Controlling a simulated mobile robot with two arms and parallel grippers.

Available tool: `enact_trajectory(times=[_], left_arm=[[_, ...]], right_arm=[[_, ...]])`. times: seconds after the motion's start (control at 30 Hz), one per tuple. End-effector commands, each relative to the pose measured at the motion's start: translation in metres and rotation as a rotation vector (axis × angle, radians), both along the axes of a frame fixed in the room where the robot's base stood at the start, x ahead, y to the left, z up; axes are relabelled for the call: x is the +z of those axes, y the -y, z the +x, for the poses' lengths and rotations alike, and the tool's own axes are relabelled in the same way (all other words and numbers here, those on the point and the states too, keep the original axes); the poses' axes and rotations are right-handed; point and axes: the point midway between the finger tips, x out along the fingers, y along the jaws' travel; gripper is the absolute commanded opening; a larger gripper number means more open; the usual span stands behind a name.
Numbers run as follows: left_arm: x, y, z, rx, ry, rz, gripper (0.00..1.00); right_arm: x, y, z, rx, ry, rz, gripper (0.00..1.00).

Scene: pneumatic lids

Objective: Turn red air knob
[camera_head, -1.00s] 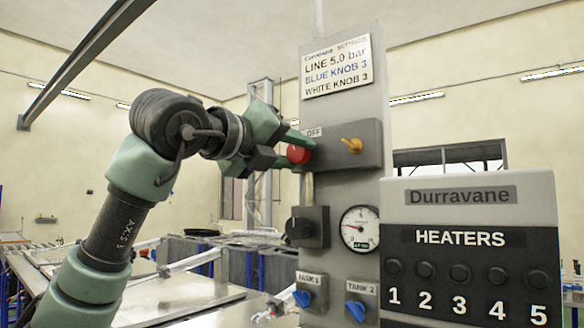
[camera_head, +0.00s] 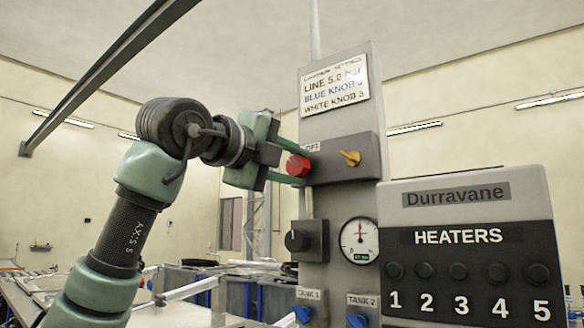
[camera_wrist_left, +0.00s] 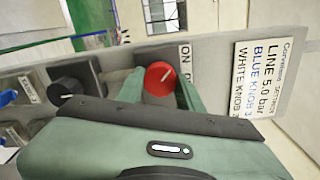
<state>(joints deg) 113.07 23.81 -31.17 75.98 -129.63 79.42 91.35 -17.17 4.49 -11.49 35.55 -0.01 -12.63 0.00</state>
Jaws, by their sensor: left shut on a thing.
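The red air knob (camera_head: 298,165) sits on the left face of a grey box (camera_head: 345,160) on the grey panel. My left gripper (camera_head: 296,164) reaches in from the left with its green fingers on either side of the knob, shut on it. In the left wrist view the red knob (camera_wrist_left: 159,79) shows between the two fingers, with a pale pointer line on it. An ON label (camera_wrist_left: 184,52) shows beside it. My right gripper is not in view.
Below are a black knob (camera_head: 296,241), a gauge (camera_head: 359,240) and blue tank knobs (camera_head: 357,320). A Durravane heater box (camera_head: 470,192) stands at the right.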

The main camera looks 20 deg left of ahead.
Motion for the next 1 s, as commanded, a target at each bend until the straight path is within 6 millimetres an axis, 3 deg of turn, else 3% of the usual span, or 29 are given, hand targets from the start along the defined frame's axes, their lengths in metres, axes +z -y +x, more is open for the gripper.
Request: enact_trajectory(times=[0.4,0.43,0.5,0.83,1.0], left_arm=[[0.003,-0.001,0.0,0.002,0.003,-0.012,0.0],[0.003,-0.001,0.0,0.002,0.003,-0.011,0.42],[0.002,-0.001,0.0,0.002,0.003,-0.011,0.58],[0.001,-0.001,-0.002,0.001,0.001,-0.008,0.58],[-0.001,-0.008,-0.021,0.001,0.004,-0.009,0.58]], right_arm=[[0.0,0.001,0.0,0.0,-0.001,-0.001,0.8],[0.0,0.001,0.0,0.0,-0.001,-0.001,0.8],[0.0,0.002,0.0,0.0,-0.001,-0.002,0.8],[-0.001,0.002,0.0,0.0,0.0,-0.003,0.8],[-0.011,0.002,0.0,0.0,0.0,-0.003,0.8]])
